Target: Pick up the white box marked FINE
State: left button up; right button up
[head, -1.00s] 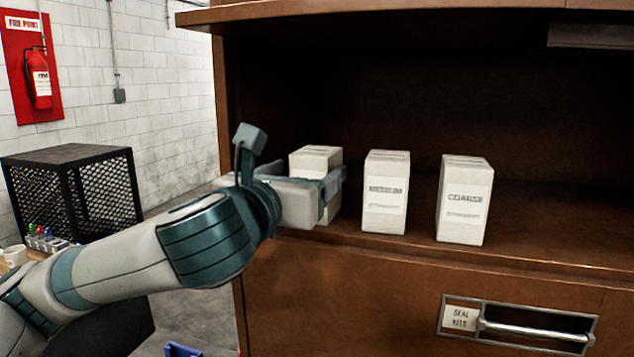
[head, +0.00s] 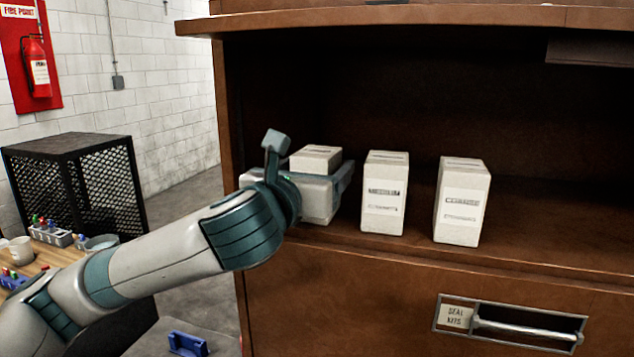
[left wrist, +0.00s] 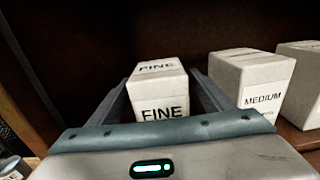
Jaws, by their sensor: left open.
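The white box marked FINE (left wrist: 160,92) stands upright on the shelf and sits between the two open fingers of my left gripper (left wrist: 160,105) in the left wrist view. A finger lies along each side of it, and the jaws are not closed on it. In the head view the box's top (head: 315,158) shows above my left gripper (head: 335,185), which hides most of its front. My right gripper is not in view.
The box marked MEDIUM (head: 384,195) stands just right of my left gripper, and the COARSE box (head: 462,205) further right. The cabinet's left side wall (head: 228,150) is close on the left. A drawer handle (head: 530,328) juts out below the shelf.

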aim_at(317, 151)
pick_arm(q)
jog(key=c, duration=1.2)
jog(key=shift+r, duration=0.15)
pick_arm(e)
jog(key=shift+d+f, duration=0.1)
